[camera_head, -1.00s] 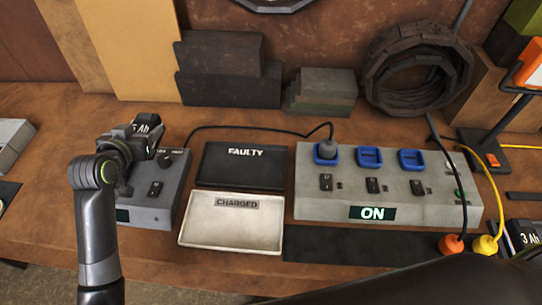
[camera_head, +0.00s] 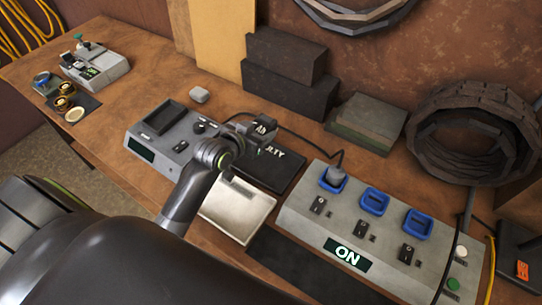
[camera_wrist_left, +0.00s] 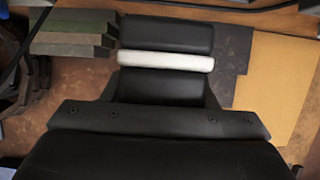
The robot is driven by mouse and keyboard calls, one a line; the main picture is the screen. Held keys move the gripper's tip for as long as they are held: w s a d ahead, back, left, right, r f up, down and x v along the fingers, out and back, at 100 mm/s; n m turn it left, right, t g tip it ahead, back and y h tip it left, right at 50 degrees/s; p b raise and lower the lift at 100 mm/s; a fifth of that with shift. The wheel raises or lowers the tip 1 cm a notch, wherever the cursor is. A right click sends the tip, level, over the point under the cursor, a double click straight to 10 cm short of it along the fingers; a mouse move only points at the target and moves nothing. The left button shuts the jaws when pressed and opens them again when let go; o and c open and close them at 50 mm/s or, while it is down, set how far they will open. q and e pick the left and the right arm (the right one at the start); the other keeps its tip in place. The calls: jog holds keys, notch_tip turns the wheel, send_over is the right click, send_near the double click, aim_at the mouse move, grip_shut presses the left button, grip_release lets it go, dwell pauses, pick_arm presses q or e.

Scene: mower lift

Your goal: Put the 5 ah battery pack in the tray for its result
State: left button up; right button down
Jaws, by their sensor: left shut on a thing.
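My left gripper (camera_head: 248,134) is shut on a dark battery pack (camera_head: 265,125), whose label shows "Ah"; its number is not clear. The gripper holds the pack over the far-left part of the black FAULTY tray (camera_head: 284,178) and hides part of that tray's lettering. The pale CHARGED tray (camera_head: 240,215) lies in front of it, with its label hidden by my arm. The tester (camera_head: 180,140) to the left has an empty slot. My right gripper is not in view.
A grey charger box (camera_head: 300,215) with blue sockets and an "ON" display stands right of the trays. A cable (camera_head: 300,133) runs behind the trays. Dark blocks (camera_head: 290,75) and a coiled ring (camera_head: 475,130) stand at the back. Another grey device (camera_head: 95,68) stands far left.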

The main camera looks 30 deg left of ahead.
pick_arm(q)
notch_tip(320, 180, down, 4)
jog(key=shift+a+f, duration=0.15)
jog(key=shift+f, duration=0.05)
notch_tip(320, 180, down, 4)
jog(key=shift+r, duration=0.1)
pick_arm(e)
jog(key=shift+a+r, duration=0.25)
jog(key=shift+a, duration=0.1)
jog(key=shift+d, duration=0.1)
pick_arm(q)
jog(key=shift+f, duration=0.3)
jog(key=o, duration=1.4)
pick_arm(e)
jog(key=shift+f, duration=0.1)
pick_arm(q)
jog(key=shift+r, duration=0.2)
